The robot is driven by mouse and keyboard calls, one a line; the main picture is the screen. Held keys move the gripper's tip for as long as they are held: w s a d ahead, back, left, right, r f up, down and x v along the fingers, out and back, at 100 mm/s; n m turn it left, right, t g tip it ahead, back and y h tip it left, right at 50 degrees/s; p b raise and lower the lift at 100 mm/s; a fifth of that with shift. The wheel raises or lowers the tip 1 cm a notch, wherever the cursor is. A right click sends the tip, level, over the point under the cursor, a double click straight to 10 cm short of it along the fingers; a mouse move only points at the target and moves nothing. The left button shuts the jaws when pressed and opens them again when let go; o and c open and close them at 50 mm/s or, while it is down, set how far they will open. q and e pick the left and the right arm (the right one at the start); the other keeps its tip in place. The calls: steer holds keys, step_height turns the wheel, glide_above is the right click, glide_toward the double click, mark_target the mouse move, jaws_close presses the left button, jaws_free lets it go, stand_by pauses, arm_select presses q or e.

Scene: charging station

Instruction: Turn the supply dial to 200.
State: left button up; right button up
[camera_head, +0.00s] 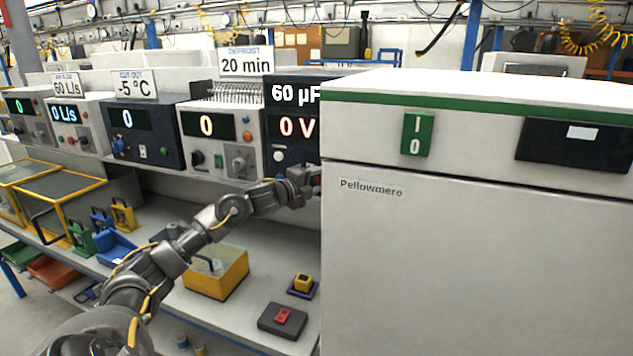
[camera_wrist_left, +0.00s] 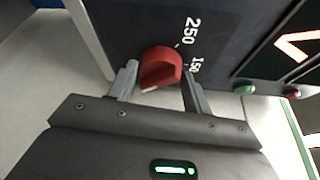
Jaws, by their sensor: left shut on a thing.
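The supply dial (camera_wrist_left: 162,66) is a red knob on a dark blue panel, with "250" and "150" printed beside it in the left wrist view. A pale mark shows at its lower left edge; I cannot tell which number it points at. My left gripper (camera_wrist_left: 160,82) is shut on the dial, one finger on each side. In the head view my left gripper (camera_head: 308,182) reaches the front of the dark blue supply unit (camera_head: 282,122), whose display (camera_head: 296,127) reads "0 V" under a "60 µF" label. The dial is mostly hidden there.
A large white Pellowmere cabinet (camera_head: 470,270) stands close to the right of my left gripper. Other instruments (camera_head: 215,130) line the shelf to the left. A yellow bin (camera_head: 216,273) and a red-buttoned box (camera_head: 282,319) lie on the bench below.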

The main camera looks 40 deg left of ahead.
arm_select(q)
steer(key=shift+m+g, duration=0.4)
steer(key=shift+m, duration=0.5)
steer(key=o, duration=1)
steer(key=shift+c, duration=0.2)
steer(key=s+r+b, duration=0.1)
steer(key=s+b, duration=0.6)
steer(key=s, duration=0.3)
steer(key=shift+s+r+b, duration=0.3)
steer(key=shift+s+b, duration=0.05)
steer(key=shift+b, duration=0.05)
